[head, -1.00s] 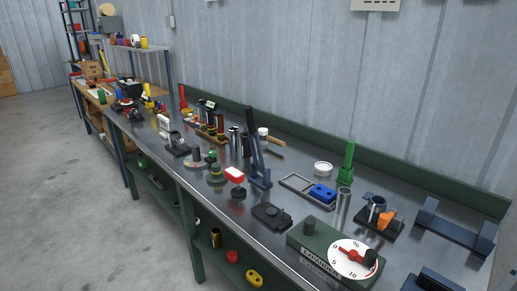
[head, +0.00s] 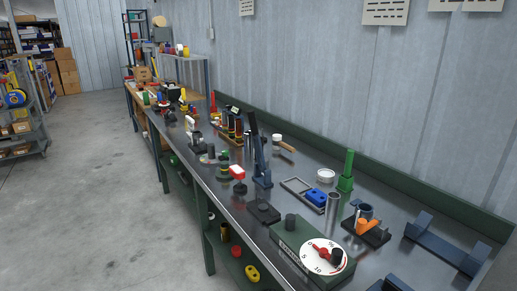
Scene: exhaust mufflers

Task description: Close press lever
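A blue press (head: 263,172) stands upright on the metal workbench, near the middle of the head view. Its long dark lever (head: 253,127) points almost straight up from the press. No part of either gripper shows in the head view. Nothing hides the lever's upper part.
The long workbench (head: 375,218) runs from front right to far left along a grey wall. Around the press are a red-topped part (head: 238,173), a dark block (head: 263,211), a grey tray with a blue part (head: 317,197) and a green dial box (head: 312,250). The floor (head: 100,200) at left is open.

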